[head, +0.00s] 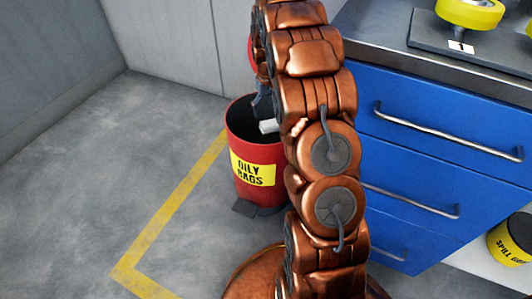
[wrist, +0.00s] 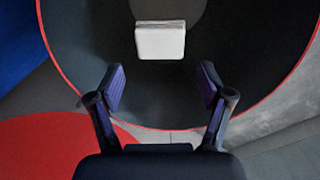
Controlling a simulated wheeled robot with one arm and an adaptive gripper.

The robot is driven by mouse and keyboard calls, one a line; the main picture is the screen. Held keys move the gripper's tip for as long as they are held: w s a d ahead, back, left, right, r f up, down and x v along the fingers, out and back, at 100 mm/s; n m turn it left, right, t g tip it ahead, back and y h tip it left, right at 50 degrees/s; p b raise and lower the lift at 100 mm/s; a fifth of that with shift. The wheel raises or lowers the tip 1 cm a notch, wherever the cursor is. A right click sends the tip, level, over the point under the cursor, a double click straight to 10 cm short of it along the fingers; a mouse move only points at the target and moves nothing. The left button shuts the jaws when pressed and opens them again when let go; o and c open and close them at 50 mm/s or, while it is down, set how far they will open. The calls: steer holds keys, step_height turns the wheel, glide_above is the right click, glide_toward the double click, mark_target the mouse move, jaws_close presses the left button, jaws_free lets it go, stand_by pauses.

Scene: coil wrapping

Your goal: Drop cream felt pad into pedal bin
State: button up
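The pedal bin (head: 258,180) is a red drum with a yellow "OILY RAGS" label and a dark pedal at its foot. Its mouth is open, and its red rim (wrist: 62,75) circles the dark inside in the wrist view. The cream felt pad (wrist: 160,41) is a small pale block beyond my fingertips, within the rim's outline. It also shows in the head view (head: 268,126) at the bin mouth, below my gripper. I cannot tell whether it is in the air or resting. My gripper (wrist: 162,88) is open above the bin, fingers apart with nothing between them.
A red disc (wrist: 50,150), which looks like the raised lid, lies close beside my gripper. A blue drawer cabinet (head: 430,115) stands right of my arm. A yellow spill container (head: 510,240) stands at the lower right. The floor left of the bin is clear.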

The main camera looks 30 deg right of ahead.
steer(key=shift+o, duration=1.2)
steer(key=shift+r, duration=0.1)
step_height(320, 180, up, 12)
steer(key=shift+a, duration=0.1)
